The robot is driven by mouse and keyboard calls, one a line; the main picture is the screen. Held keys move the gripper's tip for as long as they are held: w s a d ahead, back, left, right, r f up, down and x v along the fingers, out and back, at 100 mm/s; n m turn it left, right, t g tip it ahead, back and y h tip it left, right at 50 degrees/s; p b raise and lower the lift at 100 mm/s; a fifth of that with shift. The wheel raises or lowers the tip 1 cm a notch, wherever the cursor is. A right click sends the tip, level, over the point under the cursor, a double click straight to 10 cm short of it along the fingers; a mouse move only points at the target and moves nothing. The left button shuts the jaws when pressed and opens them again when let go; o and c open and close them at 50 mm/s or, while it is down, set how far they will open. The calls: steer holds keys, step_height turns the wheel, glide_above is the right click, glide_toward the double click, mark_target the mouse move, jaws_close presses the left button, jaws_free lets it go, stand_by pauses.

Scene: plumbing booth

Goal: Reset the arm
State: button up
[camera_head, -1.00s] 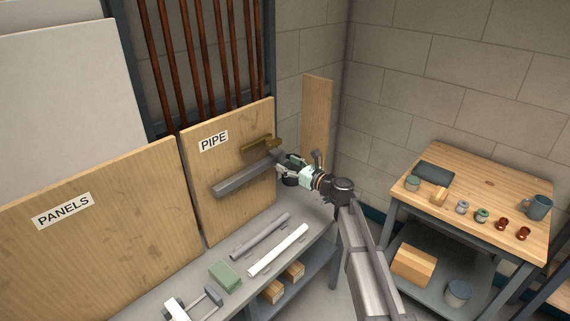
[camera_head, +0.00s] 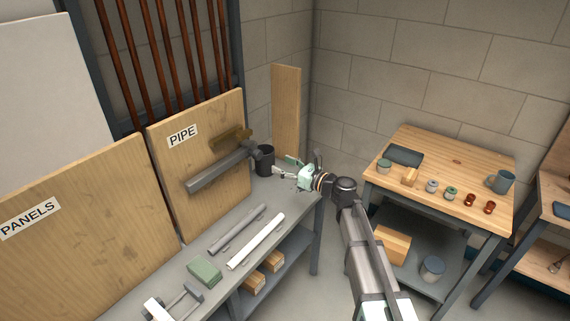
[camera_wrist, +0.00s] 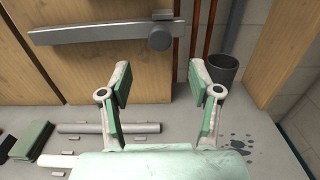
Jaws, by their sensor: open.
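My gripper (camera_head: 285,168) is at the end of my outstretched arm, above the right end of the grey workbench (camera_head: 228,222). In the wrist view my gripper (camera_wrist: 160,80) has its two green-padded fingers wide apart with nothing between them. A dark cup (camera_head: 264,160) stands on the bench just beyond the fingers. In the wrist view the cup (camera_wrist: 222,72) is just behind the right finger, and I cannot tell the exact gap.
A grey bar (camera_head: 215,172) juts from the PIPE panel (camera_head: 168,160) near my gripper. A grey pipe (camera_head: 238,228), a white pipe (camera_head: 256,241) and a green block (camera_head: 204,271) lie on the bench. A wooden table (camera_head: 455,165) with small items stands at the right.

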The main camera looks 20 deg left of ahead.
steer(key=s+d+f+n+g+h, duration=0.2)
steer(key=s+d+f+n+h, duration=0.3)
steer(key=f, duration=0.6)
steer(key=s+d+f+n+g+h, duration=0.2)
steer(key=s+d+f+n, duration=0.5)
steer(key=f, duration=0.5)
steer(key=s+d+f+n+g+h, duration=0.1)
steer(key=s+d+f+n+h, duration=0.45)
steer(key=f, duration=0.55)
steer(key=s+d+f+n+g+h, duration=0.1)
steer(key=s+d+f+n+g, duration=0.1)
steer(key=s+d+f, duration=0.5)
steer(key=s+d+f+n+g+h, duration=0.15)
steer(key=s+d+f, duration=0.35)
steer(key=d, duration=0.5)
steer(key=s+d+f+g, duration=0.1)
steer(key=s+d, duration=0.3)
steer(key=s, duration=0.3)
steer(key=s+d+f+g+h, duration=0.1)
steer(key=s+d+f, duration=0.1)
steer(key=s+d, duration=0.2)
steer(key=s+d+f+g+h, duration=0.1)
steer(key=s+d, duration=0.3)
steer(key=s, duration=0.7)
steer(key=shift+f, duration=0.7)
